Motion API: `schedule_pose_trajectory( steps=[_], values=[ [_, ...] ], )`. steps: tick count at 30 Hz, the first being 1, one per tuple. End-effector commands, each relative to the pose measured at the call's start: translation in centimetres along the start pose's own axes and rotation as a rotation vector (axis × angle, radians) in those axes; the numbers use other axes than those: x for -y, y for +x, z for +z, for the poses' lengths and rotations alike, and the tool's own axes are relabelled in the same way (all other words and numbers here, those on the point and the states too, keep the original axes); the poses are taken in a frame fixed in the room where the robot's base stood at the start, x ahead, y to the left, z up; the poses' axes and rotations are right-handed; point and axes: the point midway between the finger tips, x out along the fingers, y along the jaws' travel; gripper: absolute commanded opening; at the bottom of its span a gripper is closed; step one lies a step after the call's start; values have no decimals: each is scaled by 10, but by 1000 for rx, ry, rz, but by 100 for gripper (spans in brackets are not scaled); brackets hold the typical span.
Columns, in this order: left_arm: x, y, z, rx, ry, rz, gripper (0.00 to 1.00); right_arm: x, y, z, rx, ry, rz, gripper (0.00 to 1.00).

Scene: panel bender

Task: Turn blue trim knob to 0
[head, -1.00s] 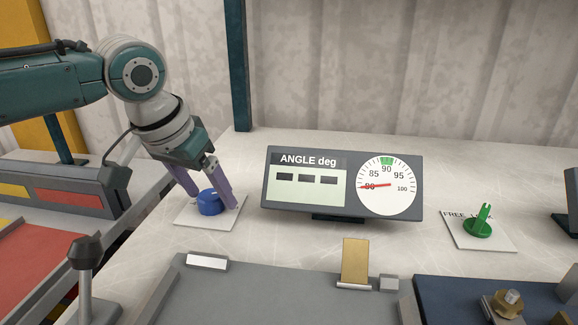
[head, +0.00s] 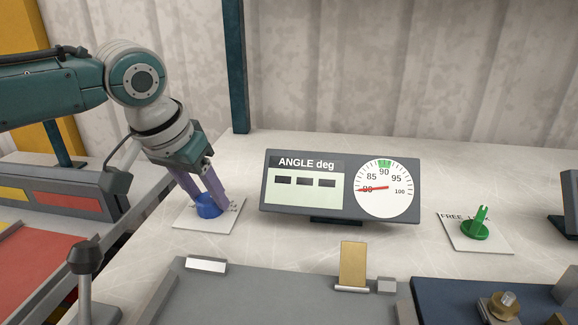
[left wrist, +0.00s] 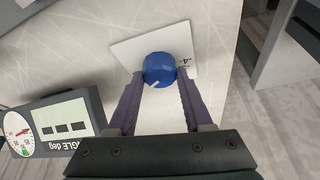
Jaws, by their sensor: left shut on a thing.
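The blue trim knob (head: 208,208) stands on a white square plate (head: 190,222) at the left of the bench. In the left wrist view the knob (left wrist: 158,70) shows a white mark on its edge, and part of a printed label, about "-4", shows on the plate beside it. My left gripper (head: 212,208) comes down from above left and is shut on the knob, with a purple finger on each side; its fingers (left wrist: 159,80) also touch the knob in the left wrist view. Part of the plate's scale is hidden. My right gripper is not in view.
An "ANGLE deg" display (head: 340,185) stands right of the knob, its dial needle near 80 and its digits showing dashes. A green knob (head: 475,228) sits on a plate farther right. A grey tray-like panel (head: 270,295) lies in front. A dark-topped lever (head: 85,260) stands at front left.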

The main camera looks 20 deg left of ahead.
Motion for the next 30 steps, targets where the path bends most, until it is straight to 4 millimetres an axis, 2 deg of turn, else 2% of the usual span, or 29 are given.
schedule_pose_trajectory(
  steps=[8,15,22,30],
  values=[
    [-2,-5,-2,3,-138,-54,0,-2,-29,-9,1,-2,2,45],
    [-4,-4,-2,4,-339,-137,0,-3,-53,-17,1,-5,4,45],
    [-5,-1,-1,5,-541,-220,0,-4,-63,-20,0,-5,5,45],
    [-5,2,-1,3,-746,-306,0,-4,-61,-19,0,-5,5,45]
  ],
)
